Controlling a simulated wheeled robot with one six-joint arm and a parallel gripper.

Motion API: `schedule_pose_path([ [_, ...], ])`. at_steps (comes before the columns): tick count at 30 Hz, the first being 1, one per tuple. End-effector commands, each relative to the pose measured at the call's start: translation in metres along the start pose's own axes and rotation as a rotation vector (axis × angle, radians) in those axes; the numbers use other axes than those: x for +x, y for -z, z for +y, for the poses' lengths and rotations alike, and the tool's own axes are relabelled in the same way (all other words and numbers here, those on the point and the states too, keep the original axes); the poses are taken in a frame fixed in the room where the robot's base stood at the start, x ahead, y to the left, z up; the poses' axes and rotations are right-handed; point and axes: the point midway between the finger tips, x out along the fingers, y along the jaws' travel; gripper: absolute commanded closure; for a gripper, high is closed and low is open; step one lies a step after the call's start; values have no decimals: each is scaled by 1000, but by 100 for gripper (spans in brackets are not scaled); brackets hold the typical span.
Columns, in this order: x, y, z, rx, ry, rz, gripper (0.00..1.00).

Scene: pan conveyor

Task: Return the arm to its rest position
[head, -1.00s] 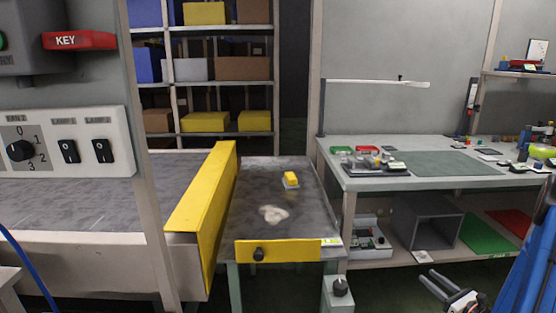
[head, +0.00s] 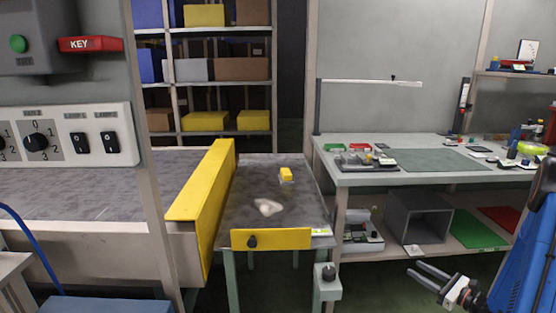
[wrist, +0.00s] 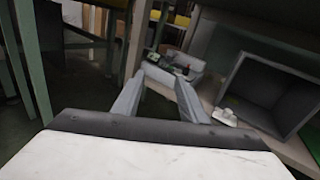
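My gripper (head: 426,277) is at the lower right of the head view, in front of the workbench and above the floor. Its two fingers stand apart with nothing between them. In the wrist view the open fingers (wrist: 158,98) point toward the bench's lower shelf, clear of the items there. My blue arm shows at the right edge of the head view.
A small table (head: 232,212) with a yellow block (head: 286,174) and a pale lump (head: 268,207) stands beside the yellow guard (head: 200,205). The workbench (head: 360,179) is at right, with a grey box (head: 418,217) on its lower shelf. A switch panel (head: 65,136) is at left.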

Motion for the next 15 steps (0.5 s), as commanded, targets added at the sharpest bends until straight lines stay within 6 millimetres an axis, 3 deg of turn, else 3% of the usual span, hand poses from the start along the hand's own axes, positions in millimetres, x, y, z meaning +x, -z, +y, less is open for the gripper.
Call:
schedule_pose_path([
  [5,18,-36,34,-76,-124,14,61],
  [15,38,-113,134,-304,-449,73,61],
])
